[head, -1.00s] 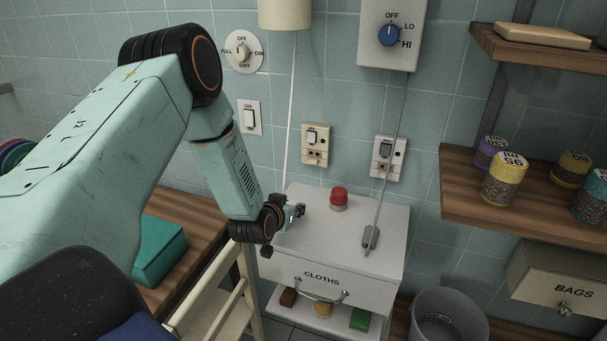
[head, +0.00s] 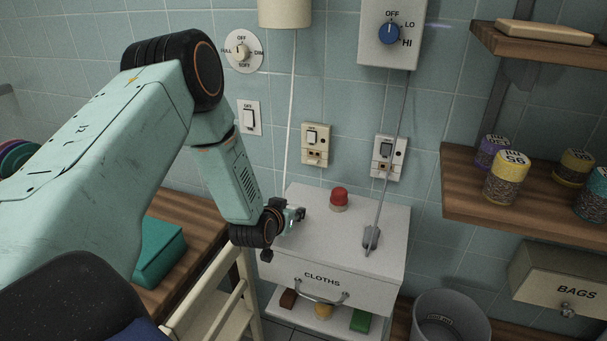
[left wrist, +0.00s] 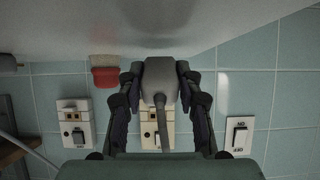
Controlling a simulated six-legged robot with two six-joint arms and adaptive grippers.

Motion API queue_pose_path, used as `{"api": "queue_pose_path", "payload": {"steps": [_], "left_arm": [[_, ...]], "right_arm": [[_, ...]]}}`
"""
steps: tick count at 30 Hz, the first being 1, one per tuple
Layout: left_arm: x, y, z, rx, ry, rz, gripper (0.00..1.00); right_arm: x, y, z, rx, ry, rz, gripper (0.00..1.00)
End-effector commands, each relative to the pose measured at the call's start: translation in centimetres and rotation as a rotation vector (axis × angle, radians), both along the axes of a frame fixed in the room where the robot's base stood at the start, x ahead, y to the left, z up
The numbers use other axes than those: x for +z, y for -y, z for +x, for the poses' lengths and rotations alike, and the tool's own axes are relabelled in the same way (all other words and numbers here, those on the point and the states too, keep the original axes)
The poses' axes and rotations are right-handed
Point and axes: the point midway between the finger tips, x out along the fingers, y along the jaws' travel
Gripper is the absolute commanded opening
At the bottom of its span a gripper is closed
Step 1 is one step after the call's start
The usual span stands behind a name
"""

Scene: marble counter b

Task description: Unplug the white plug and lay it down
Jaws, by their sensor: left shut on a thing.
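My left gripper (head: 294,215) is low over the left part of the white cabinet top (head: 350,215). I cannot tell whether the plug touches the top. The left outlet (head: 315,145) and right outlet (head: 389,158) have no plug in them. My right gripper is not in view.
A red button (head: 339,198) stands right of the gripper. A grey plug (head: 370,238) with a grey cord lies on the right of the cabinet top. Shelves with jars (head: 502,182) are at right, a bin (head: 448,318) below. The front middle of the top is clear.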

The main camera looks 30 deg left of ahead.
Motion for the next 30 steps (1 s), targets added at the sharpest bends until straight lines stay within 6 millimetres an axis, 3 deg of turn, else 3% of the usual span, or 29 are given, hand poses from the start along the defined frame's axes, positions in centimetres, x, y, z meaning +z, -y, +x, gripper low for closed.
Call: {"api": "queue_pose_path", "payload": {"steps": [28, 29, 30], "left_arm": [[-1.2, 0.0, 0.0, 0.000, 0.001, 0.000, 0.00], [-1.2, 0.0, 0.0, 0.000, 0.001, 0.000, 0.36], [-1.2, 0.0, 0.0, 0.000, 0.001, 0.000, 0.40]], "right_arm": [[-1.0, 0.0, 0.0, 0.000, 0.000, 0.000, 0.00], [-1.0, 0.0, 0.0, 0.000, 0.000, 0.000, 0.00], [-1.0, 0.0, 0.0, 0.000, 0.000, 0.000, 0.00]]}}
